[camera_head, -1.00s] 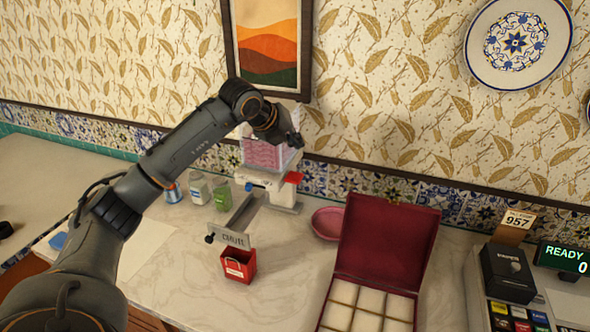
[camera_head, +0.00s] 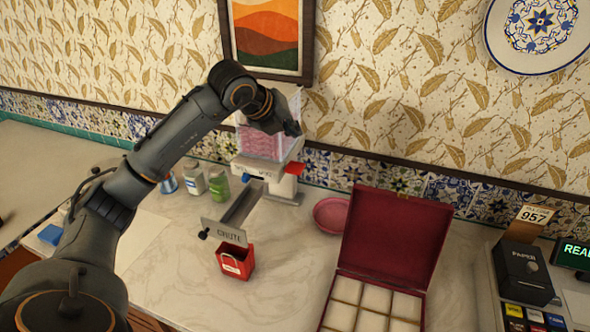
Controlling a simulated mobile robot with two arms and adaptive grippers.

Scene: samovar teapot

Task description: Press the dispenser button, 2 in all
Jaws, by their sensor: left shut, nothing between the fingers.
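The dispenser has a clear bin (camera_head: 262,143) filled with pink pieces, on a white base (camera_head: 268,180) at the back of the counter. A red part (camera_head: 295,168), which looks like its button, sticks out at the right of the base. My left gripper (camera_head: 292,128) is shut and empty. In the picture it is just above the red part, in front of the bin's upper right, and apart from the button. My right gripper is not in view.
A small red bag (camera_head: 235,262) stands below the dispenser's metal chute (camera_head: 243,205). A pink bowl (camera_head: 331,215) and an open dark red box (camera_head: 392,240) with several compartments are to the right. Small bottles (camera_head: 194,178) stand left of the dispenser.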

